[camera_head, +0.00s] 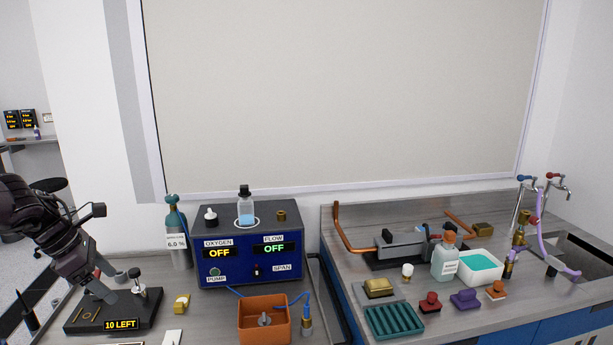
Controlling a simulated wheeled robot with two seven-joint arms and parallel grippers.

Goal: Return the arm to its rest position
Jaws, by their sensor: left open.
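My left arm (40,222) comes in from the left edge, dark and bent. It slants down to the right. My left gripper (106,293) is open, at the lower left in front of the blue control box. In the picture it overlaps a black stand (82,321) with a "10 LEFT" display. I cannot tell whether it touches the stand, and nothing is clearly held. My right arm and gripper are not in view.
A blue box (225,275) with OFF displays carries a small bottle (245,208). The right bench holds a green rack (393,320), bottle (444,259) and white tub (479,267).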

